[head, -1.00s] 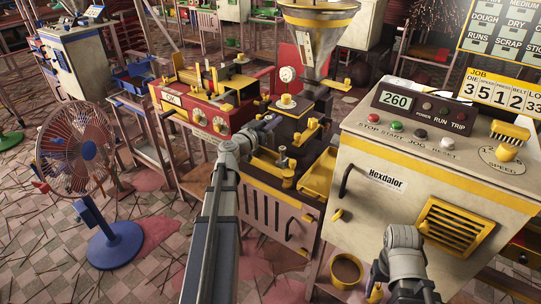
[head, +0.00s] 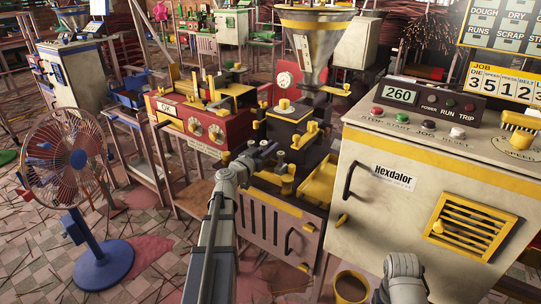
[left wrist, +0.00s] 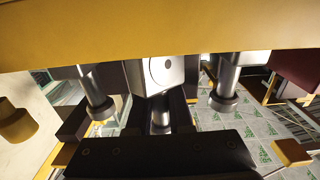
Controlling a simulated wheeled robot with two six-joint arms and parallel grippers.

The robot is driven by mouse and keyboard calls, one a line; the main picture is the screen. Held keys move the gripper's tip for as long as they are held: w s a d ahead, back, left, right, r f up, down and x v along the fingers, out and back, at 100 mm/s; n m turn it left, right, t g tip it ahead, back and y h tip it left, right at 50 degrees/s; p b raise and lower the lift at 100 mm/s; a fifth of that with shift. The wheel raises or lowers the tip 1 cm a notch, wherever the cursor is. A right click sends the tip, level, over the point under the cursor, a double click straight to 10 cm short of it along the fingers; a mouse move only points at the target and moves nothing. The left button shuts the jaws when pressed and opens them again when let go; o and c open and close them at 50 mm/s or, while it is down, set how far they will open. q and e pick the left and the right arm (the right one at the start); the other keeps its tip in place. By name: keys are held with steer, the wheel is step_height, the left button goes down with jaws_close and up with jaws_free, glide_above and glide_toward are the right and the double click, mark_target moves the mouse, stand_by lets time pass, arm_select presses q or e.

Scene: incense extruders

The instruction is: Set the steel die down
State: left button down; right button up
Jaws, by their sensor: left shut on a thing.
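My left gripper (head: 268,151) reaches the front of the extruder's dark press block (head: 292,128), below the hopper. In the left wrist view the dark fingers (left wrist: 158,115) are shut on the steel die, a pale metal block (left wrist: 154,73) with a round dark hole in its face. The die sits between two steel bolts with flanged ends (left wrist: 97,103), under a broad yellow bar (left wrist: 150,35). I cannot tell whether it touches a surface beneath. In the head view the die is too small and covered to make out.
A red gauge box (head: 205,128) marked OK stands left of the extruder. The cream Hexdalor cabinet (head: 390,215) stands close on the right. A yellow tray (head: 319,182) lies between them. A fan (head: 100,255) stands on the floor at the left; a bucket (head: 351,287) is below.

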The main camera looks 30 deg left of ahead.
arm_select(q)
steer(key=shift+d+f, duration=0.15)
steer(key=shift+f, duration=0.15)
steer(key=c, duration=0.8)
jaws_free()
arm_select(e)
steer(key=shift+s+d+f, duration=0.1)
steer(key=shift+f, duration=0.15)
arm_select(q)
steer(key=shift+s, duration=0.1)
steer(key=s, duration=0.2)
steer(key=s+f, duration=0.1)
steer(key=shift+s+a, duration=0.25)
steer(key=shift+a, duration=0.15)
steer(key=s, duration=0.8)
steer(key=shift+a+r, duration=0.2)
steer(key=shift+r, duration=0.1)
arm_select(e)
steer(key=shift+w, duration=0.2)
steer(key=shift+s, duration=0.15)
